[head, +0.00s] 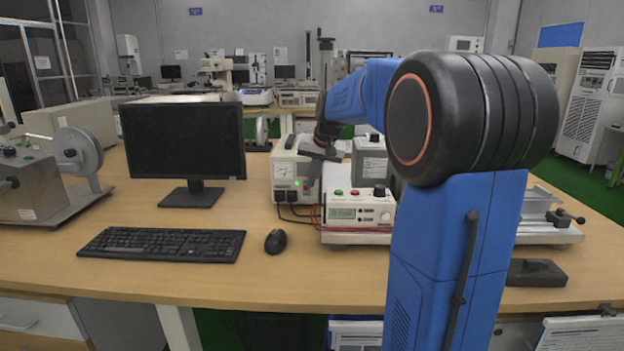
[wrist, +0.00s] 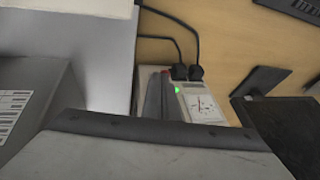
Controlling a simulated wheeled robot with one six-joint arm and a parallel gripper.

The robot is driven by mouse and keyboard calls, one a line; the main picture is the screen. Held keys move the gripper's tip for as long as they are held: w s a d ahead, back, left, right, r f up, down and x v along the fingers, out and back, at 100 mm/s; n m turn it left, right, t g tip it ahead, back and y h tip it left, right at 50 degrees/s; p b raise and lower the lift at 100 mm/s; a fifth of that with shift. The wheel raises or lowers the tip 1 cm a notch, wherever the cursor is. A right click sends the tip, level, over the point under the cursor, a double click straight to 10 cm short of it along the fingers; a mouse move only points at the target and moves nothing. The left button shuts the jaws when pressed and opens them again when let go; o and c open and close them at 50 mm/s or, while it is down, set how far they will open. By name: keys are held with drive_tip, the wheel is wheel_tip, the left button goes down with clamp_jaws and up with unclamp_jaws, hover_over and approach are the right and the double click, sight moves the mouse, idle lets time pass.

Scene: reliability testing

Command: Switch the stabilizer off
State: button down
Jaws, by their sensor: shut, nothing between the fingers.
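The stabilizer (head: 284,172) is a white box with a dial and a lit green lamp, standing on the table right of the monitor. Its dial, green lamp and two plugged black cords also show in the wrist view (wrist: 203,106). A small red part shows by the fingertips in the wrist view, and the fingers partly cover that area. My gripper (head: 313,186) is shut and empty, pointing down at the right side of the stabilizer's front. In the wrist view the fingertips (wrist: 163,80) are beside the green lamp. I cannot tell whether they touch the stabilizer.
A white power supply (head: 357,212) with knobs and red wires stands just right of the gripper. The monitor (head: 184,142), keyboard (head: 163,244) and mouse (head: 275,241) are to the left.

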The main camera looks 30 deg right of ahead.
drive_tip(key=shift+s+a+f, duration=0.2)
drive_tip(key=shift+s+f, duration=0.1)
idle(0.4)
drive_tip(key=shift+s+a+f, duration=0.2)
drive_tip(key=shift+s+f, duration=0.1)
drive_tip(key=shift+f, duration=0.3)
drive_tip(key=shift+s+a+f, duration=0.2)
drive_tip(key=shift+s+f, duration=0.1)
drive_tip(key=shift+f, duration=0.3)
drive_tip(key=shift+r, duration=0.15)
drive_tip(key=shift+r, duration=0.65)
drive_tip(key=v, duration=1.7)
drive_tip(key=shift+r, duration=0.25)
